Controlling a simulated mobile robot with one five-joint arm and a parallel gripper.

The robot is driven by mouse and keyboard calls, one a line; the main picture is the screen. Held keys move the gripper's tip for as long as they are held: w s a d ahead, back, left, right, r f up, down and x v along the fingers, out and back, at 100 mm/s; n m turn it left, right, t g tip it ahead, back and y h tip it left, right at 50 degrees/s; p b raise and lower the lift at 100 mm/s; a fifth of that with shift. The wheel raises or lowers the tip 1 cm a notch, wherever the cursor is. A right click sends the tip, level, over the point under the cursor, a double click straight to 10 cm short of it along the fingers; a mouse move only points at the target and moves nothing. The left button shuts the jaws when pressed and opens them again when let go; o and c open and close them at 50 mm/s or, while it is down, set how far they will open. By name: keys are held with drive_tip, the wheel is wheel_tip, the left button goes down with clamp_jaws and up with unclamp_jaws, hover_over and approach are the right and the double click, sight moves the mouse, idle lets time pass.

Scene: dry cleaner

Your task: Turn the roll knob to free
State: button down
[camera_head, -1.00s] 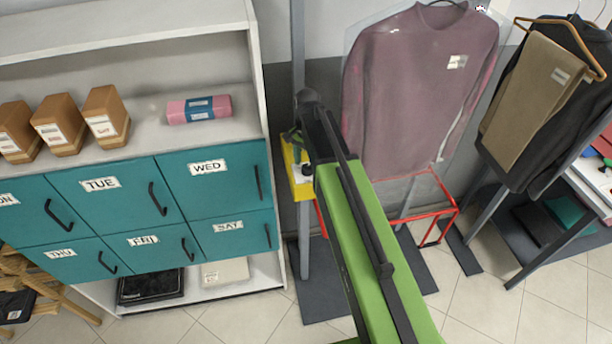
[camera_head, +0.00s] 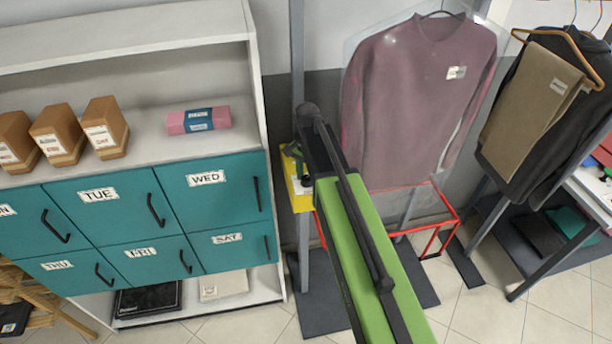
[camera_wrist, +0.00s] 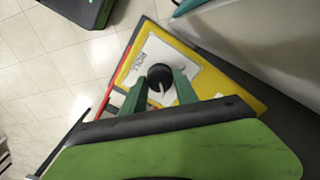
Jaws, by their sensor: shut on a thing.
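The roll knob (camera_wrist: 160,77) is round and black and sits on a white plate (camera_wrist: 178,56) fixed to a yellow panel (camera_wrist: 245,91). In the wrist view my gripper (camera_wrist: 160,84) has its two green fingers on either side of the knob, shut on it. A pale mark shows on the knob, but I cannot read the setting. In the head view the yellow panel (camera_head: 291,181) stands at the end of my green arm, and the arm hides the knob and most of the gripper.
A shelf unit with teal drawers (camera_head: 208,188) stands close on the left of the panel. A red frame (camera_head: 445,195) and a hanging mauve sweater (camera_head: 415,95) are on the right. Tiled floor (camera_head: 460,315) is open in front.

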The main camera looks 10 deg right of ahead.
drive_tip(key=n, duration=0.8)
drive_tip(key=shift+n, duration=0.4)
drive_tip(key=n, duration=0.4)
drive_tip(key=shift+n, duration=0.3)
drive_tip(key=n, duration=0.4)
drive_tip(key=shift+n, duration=0.3)
drive_tip(key=c, duration=0.9)
unclamp_jaws()
